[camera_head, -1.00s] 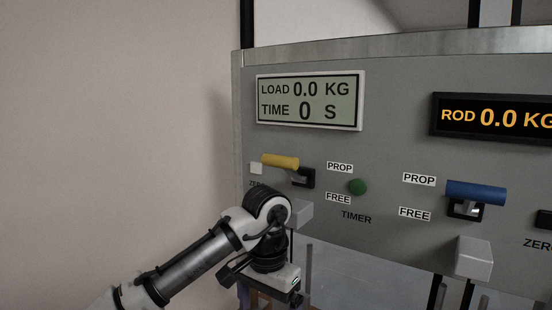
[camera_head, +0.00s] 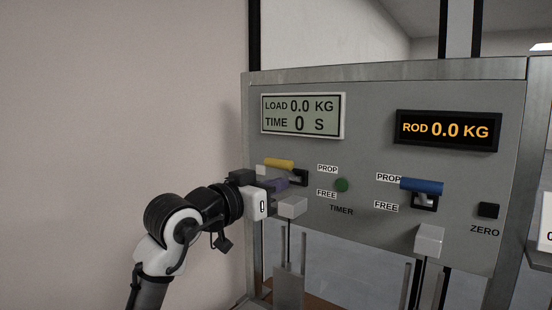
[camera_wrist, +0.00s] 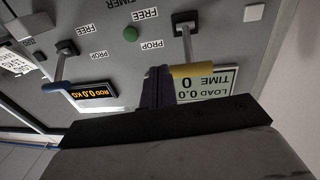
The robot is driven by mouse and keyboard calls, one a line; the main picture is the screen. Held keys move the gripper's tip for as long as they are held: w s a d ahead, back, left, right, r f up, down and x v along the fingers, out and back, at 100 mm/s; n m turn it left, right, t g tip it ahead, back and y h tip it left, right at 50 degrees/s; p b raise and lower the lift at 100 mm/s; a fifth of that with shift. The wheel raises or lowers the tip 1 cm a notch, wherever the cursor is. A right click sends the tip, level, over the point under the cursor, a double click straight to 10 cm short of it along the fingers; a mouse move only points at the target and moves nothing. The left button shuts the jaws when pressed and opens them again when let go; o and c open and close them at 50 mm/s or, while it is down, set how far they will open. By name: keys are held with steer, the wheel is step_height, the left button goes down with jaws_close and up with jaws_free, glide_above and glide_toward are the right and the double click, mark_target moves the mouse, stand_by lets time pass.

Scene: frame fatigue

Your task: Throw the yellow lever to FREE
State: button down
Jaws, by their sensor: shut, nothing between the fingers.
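The yellow lever (camera_head: 279,164) is on the left of the grey panel, with its handle up at the level of the PROP label (camera_head: 327,168). The FREE label (camera_head: 326,194) is lower. My gripper (camera_head: 278,184) is shut and empty, just below the yellow handle in the head view. In the wrist view, which sees the panel upside down, my shut fingers (camera_wrist: 158,84) are beside the left end of the yellow handle (camera_wrist: 192,70). I cannot tell whether they touch it. The lever's dark mount (camera_wrist: 185,17) is clear of my fingers there.
A blue lever (camera_head: 421,186) stands to the right, also at PROP. A green timer button (camera_head: 341,185) is between the levers. A pale grey block (camera_head: 292,207) juts out below my fingers, and another (camera_head: 430,240) below the blue lever. Displays (camera_head: 303,115) are above.

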steer(key=s+a+r+n+t, duration=0.1)
steer(key=s+a+r+t, duration=0.1)
steer(key=a+r+t, duration=0.2)
steer(key=shift+s+a+r+h, duration=0.15)
steer(key=shift+a+r+h, duration=0.15)
steer(key=shift+a+r, duration=0.55)
steer(key=shift+a+f, duration=0.15)
steer(key=shift+f, duration=0.05)
step_height(320, 180, up, 4)
steer(key=p, duration=0.5)
glide_above(271, 162)
steer(key=s, duration=0.2)
steer(key=f, duration=0.5)
steer(key=shift+d, duration=0.2)
steer(key=shift+f+b, duration=0.35)
steer(key=shift+b, duration=0.3)
steer(key=shift+a+t, duration=0.15)
steer(key=shift+t, duration=0.15)
